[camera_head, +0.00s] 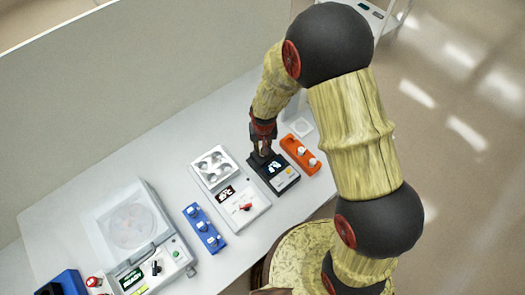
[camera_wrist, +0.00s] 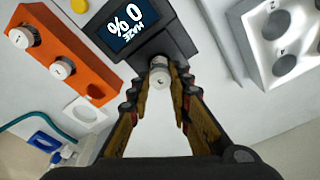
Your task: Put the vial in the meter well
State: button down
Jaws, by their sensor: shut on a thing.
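My gripper (camera_wrist: 160,88) is shut on a vial (camera_wrist: 159,77) with a pale cap, seen from above between the fingertips. The meter (camera_wrist: 172,42) is a dark box whose screen reads HAZE 0%. In the wrist view the vial overlaps the meter's narrower dark part at the edge nearest the fingers. I cannot tell whether the vial is inside the well or above it, because the vial and fingers hide the opening. In the head view my gripper (camera_head: 264,150) is at the back end of the meter (camera_head: 279,178), and the vial is not clear there.
An orange rack (camera_head: 292,143) with white-capped vials stands right of the meter. A white block with numbered round wells (camera_head: 201,180) and a panel with a red part (camera_head: 254,207) are to its left. Further left are a blue rack (camera_head: 197,222) and a clear-lidded machine (camera_head: 165,245).

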jog(key=shift+f+b, duration=0.4)
jog(key=shift+f, duration=0.85)
jog(key=shift+s, duration=0.1)
jog(key=shift+f, duration=0.2)
jog(key=c, duration=1.6)
grip_release()
jog(key=shift+c, duration=0.2)
